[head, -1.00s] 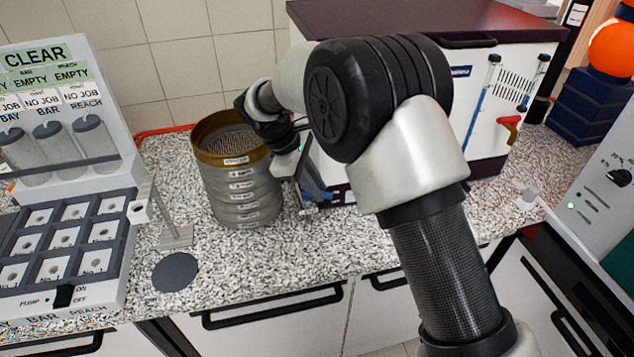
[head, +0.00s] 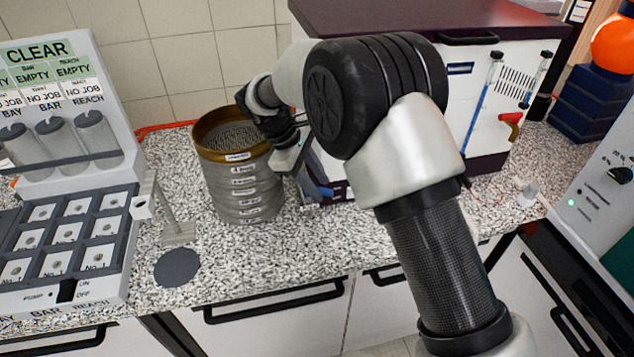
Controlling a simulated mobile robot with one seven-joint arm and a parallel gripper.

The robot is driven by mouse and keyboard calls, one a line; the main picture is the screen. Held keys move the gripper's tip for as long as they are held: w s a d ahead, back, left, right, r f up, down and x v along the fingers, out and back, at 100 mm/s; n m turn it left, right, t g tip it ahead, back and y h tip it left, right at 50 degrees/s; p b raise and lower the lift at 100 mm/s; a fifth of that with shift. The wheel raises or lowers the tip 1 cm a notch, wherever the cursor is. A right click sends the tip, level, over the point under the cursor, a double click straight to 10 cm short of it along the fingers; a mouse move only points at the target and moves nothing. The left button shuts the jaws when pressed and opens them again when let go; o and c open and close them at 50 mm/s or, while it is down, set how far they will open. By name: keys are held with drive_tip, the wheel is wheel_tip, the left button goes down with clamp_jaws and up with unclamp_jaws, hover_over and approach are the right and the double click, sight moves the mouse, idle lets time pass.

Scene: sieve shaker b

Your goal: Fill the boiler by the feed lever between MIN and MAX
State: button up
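The boiler is a white box with a dark top (head: 420,18) at the back of the counter; my arm hides much of its front. A gauge tube with blue in it (head: 481,105) and a second tube (head: 534,80) stand on its right front. A small red and yellow tap (head: 511,124) sits below them. MIN and MAX marks are too small to read. My gripper (head: 303,180) is low at the boiler's left front, right of the sieve stack. A blue part (head: 320,178) shows beside it; I cannot tell whether this is the feed lever or whether my gripper touches it. Its fingers are largely hidden.
A sieve stack with a brass-coloured top (head: 243,195) stands close left of my gripper. A panel with sample trays (head: 75,235), a small metal stand (head: 178,232) and a dark disc (head: 177,268) are at the left. Blue blocks with an orange ball (head: 612,45) stand at the right.

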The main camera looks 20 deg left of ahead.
drive_tip(key=v, duration=1.7)
drive_tip(key=shift+r, duration=0.2)
drive_tip(key=shift+s, duration=0.1)
drive_tip(key=shift+c, duration=0.2)
